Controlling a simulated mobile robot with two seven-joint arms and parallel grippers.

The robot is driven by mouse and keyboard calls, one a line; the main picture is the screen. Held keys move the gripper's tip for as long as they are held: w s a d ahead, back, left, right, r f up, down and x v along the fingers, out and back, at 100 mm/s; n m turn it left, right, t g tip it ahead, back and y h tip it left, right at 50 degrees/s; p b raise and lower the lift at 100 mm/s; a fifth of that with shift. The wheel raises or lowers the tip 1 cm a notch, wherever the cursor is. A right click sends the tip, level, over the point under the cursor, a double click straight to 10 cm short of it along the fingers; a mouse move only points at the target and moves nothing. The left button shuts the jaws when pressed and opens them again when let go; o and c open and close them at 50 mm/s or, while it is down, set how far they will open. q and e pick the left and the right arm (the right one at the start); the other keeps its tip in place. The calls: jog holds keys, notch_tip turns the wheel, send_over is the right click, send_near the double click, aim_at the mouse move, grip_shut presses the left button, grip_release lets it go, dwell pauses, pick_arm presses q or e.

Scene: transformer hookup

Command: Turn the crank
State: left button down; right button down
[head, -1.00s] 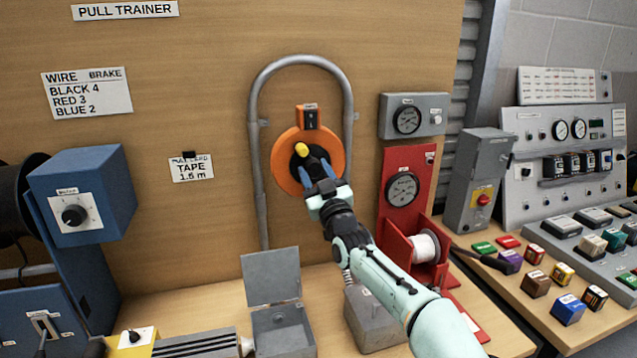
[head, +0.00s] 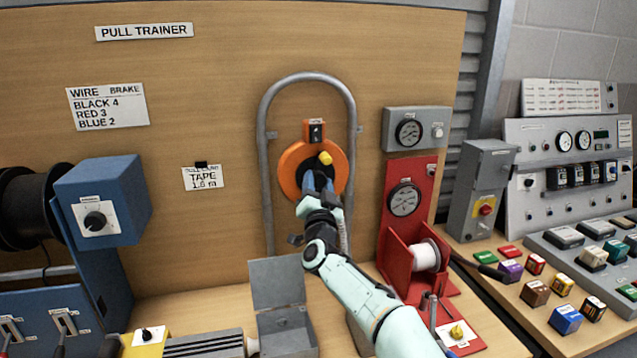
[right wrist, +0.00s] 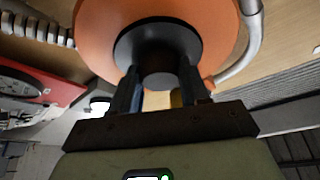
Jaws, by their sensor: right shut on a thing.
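The crank is an orange disc (head: 289,170) with a black hub and a yellow knob (head: 325,158), mounted on the wooden board. The knob sits at the upper right of the hub in the head view. My right gripper (head: 318,181) reaches up to the disc and is shut on the crank's dark hub. In the right wrist view the two fingers stand on either side of the black hub (right wrist: 158,60), in front of the orange disc (right wrist: 98,30). The fingers partly hide the hub in the head view. My left gripper is not in view.
A grey pipe (head: 264,175) arches around the disc. A red stand (head: 392,225) with a gauge and a white spool is close on the right. An open grey box (head: 285,340) stands below. A blue unit (head: 125,205) is at the left.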

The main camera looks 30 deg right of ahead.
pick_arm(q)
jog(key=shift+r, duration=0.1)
pick_arm(e)
jog(key=shift+m, duration=0.3)
jog(key=c, duration=0.5)
grip_release()
jog(key=shift+c, duration=0.2)
jog(key=shift+s+a, duration=0.1)
jog(key=shift+s, duration=0.05)
jog(key=shift+s+a+f, duration=0.1)
jog(key=shift+s+f, duration=0.05)
jog(key=shift+s, duration=0.05)
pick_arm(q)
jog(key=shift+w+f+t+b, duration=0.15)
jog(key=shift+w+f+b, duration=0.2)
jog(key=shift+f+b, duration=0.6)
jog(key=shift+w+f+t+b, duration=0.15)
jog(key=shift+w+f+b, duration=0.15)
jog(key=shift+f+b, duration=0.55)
pick_arm(e)
jog(key=v, duration=1.2)
jog(key=shift+s+a, duration=0.2)
jog(key=shift+a, duration=0.05)
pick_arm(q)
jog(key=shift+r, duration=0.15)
pick_arm(e)
jog(key=shift+f, duration=0.15)
